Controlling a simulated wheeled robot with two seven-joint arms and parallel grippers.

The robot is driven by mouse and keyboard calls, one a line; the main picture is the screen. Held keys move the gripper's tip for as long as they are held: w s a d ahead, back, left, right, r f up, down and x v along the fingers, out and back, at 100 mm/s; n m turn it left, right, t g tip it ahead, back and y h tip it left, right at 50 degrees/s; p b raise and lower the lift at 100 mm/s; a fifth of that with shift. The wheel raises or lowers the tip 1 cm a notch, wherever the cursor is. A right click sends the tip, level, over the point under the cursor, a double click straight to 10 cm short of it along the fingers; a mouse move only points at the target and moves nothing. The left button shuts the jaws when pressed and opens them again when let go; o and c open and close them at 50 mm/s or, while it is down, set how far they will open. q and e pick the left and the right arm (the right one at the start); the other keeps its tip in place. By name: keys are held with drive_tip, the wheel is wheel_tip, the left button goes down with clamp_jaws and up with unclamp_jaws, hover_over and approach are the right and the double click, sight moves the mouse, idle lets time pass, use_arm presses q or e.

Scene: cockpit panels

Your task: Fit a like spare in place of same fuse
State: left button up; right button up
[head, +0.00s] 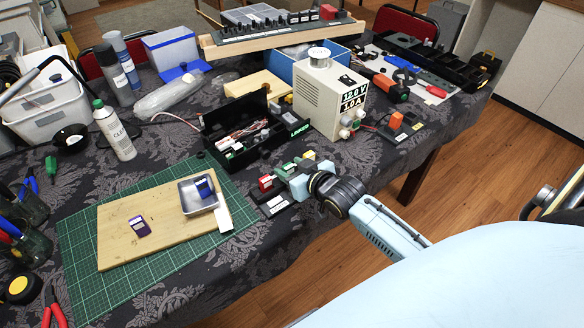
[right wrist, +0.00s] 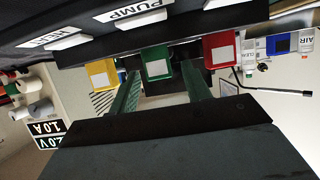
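A fuse block (head: 277,205) stands at the table's front edge with a red fuse (head: 266,183) and a yellow fuse (head: 309,156) upright in it. In the right wrist view a green fuse (right wrist: 157,63) sits between the yellow fuse (right wrist: 101,73) and the red fuse (right wrist: 219,49). My right gripper (right wrist: 160,78) is open, its fingers to either side of the green fuse with gaps showing. In the head view the gripper (head: 288,172) partly hides the block. A purple fuse (head: 140,227) lies on a wooden board; a blue fuse (head: 204,187) is in a metal tray. My left gripper is out of view.
The metal tray (head: 190,206) stands on the wooden board (head: 115,240), over a green cutting mat (head: 80,275). An open black case (head: 245,135) and a power supply (head: 325,100) stand behind the block. The board's front is mostly clear.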

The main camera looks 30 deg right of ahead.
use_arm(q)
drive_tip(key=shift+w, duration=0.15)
use_arm(e)
drive_tip(key=shift+r, duration=0.2)
drive_tip(key=shift+s, duration=0.35)
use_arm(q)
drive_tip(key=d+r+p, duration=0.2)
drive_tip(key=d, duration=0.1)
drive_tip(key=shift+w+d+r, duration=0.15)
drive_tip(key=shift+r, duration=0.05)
use_arm(e)
drive_tip(key=a+v, duration=0.1)
drive_tip(key=v, duration=1)
drive_tip(key=shift+d, duration=0.5)
drive_tip(key=shift+s+r, duration=0.1)
